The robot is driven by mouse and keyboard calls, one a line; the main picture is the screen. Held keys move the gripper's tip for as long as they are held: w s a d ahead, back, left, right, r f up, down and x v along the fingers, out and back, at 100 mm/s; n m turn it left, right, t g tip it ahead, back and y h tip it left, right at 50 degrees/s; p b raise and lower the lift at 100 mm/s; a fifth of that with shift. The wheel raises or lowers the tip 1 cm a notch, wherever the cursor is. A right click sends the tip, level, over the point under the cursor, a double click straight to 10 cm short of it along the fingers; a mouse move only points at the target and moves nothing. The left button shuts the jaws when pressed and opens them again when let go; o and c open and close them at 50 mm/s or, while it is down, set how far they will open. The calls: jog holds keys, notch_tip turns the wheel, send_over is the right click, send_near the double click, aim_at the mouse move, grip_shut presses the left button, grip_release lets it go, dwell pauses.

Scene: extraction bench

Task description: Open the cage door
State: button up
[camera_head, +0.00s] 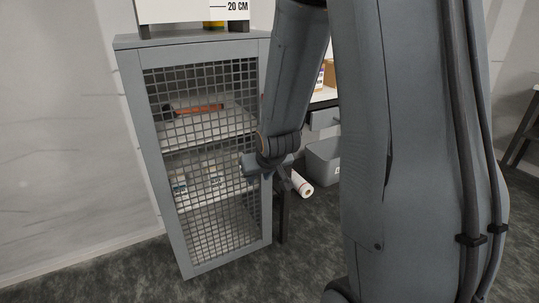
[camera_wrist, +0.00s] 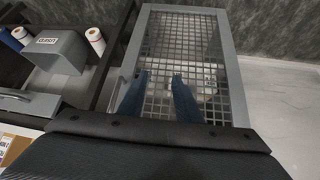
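The cage (camera_head: 132,130) is a tall grey cabinet with a wire mesh door (camera_head: 210,145) on its front. The door looks shut, flush with the frame. In the wrist view the mesh door (camera_wrist: 205,50) fills the middle, with its grey frame around it. My gripper (camera_head: 258,168) is at the right edge of the door in the head view. In the wrist view my gripper (camera_wrist: 160,78) has its two dark fingers apart in front of the mesh, with nothing seen between them. I cannot tell whether they touch it.
Behind the mesh, shelves hold an orange item (camera_head: 198,109) and small pale items. A white roll (camera_head: 301,184) and a grey bin (camera_head: 322,160) are right of the cage. A labelled bin (camera_wrist: 55,55) and rolls stand at left in the wrist view. Floor before the cage is clear.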

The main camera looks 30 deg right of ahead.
jog(key=w+d+f+t+b, duration=0.1)
jog(key=w+d+t+b, duration=0.2)
jog(key=w+d, duration=0.2)
jog(key=w+d+f+t+h+b, duration=0.1)
jog(key=w+d+f+t+b, duration=0.1)
jog(key=w, duration=0.8)
jog(key=w+d+f+t+b, duration=0.1)
jog(key=w+d+t+b, duration=0.3)
jog(key=w+d, duration=0.3)
jog(key=shift+w+d+f+m+t+h, duration=0.15)
jog(key=shift+d+f+m+t+h, duration=0.2)
jog(key=shift+d+t, duration=0.3)
jog(key=shift+r, duration=0.1)
grip_shut()
